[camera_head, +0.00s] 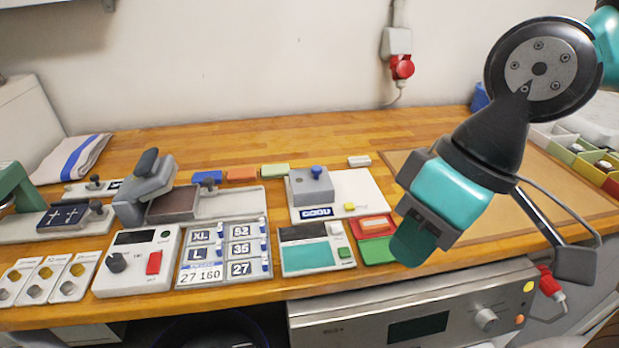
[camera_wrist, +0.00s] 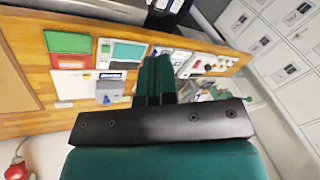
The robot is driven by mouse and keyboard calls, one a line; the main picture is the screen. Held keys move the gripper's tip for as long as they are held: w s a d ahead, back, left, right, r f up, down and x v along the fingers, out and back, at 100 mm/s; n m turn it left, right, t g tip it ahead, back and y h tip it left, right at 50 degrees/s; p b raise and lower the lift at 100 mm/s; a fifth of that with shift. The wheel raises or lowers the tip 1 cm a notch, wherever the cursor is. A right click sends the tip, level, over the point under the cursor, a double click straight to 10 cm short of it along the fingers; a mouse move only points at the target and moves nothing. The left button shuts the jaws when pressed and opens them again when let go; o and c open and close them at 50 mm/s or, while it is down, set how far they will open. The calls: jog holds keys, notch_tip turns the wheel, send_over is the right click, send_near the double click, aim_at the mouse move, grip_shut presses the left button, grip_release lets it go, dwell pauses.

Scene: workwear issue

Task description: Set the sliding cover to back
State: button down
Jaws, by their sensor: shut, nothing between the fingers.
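A grey block with a blue knob (camera_head: 312,186), the likeliest sliding cover, sits on the left part of a white plate (camera_head: 362,188). A dark blue lettered label is at its front and a yellow button to its right. The block also shows in the wrist view (camera_wrist: 109,93), left of my fingers, as does the plate (camera_wrist: 85,88). I cannot tell its slide direction or its end stops. My gripper (camera_head: 410,245) is shut and empty, in the air to the right of the plate, near the bench's front edge. Its closed fingers show in the wrist view (camera_wrist: 156,65).
A red and green tray pair (camera_head: 376,250) and a teal-screened device (camera_head: 306,256) lie in front of the plate. A grey lever press (camera_head: 148,190) and label panel (camera_head: 222,252) stand left. Divided bins (camera_head: 590,160) stand right. The back bench strip is mostly clear.

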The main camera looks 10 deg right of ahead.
jog(key=c, duration=1.5)
grip_release()
jog(key=shift+w, duration=0.15)
jog(key=o, duration=0.6)
jog(key=shift+h, duration=0.3)
jog(key=w, duration=0.2)
jog(key=w+r, duration=0.1)
jog(key=w, duration=0.1)
jog(key=shift+w+r, duration=0.1)
jog(key=shift+w, duration=0.1)
jog(key=shift+o, duration=0.2)
jog(key=n+h+b, duration=0.2)
jog(key=h+b, duration=0.1)
jog(key=h, duration=0.1)
send_over(317, 167)
jog(key=f, duration=0.1)
notch_tip(317, 167, down, 17)
jog(key=shift+r+p, duration=0.2)
jog(key=shift+p, duration=0.3)
jog(key=shift+c, duration=0.4)
